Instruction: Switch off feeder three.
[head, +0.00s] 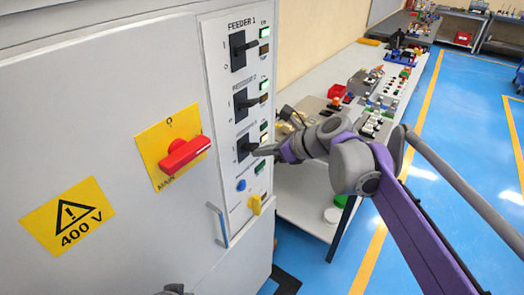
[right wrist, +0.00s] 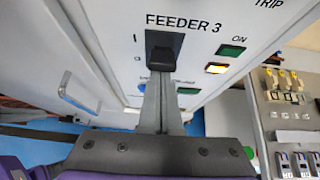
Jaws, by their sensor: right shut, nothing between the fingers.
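The feeder one (head: 238,50) and feeder two (head: 241,104) switches are above. A bench (head: 310,200) with parts stands right; blue floor beyond is open.

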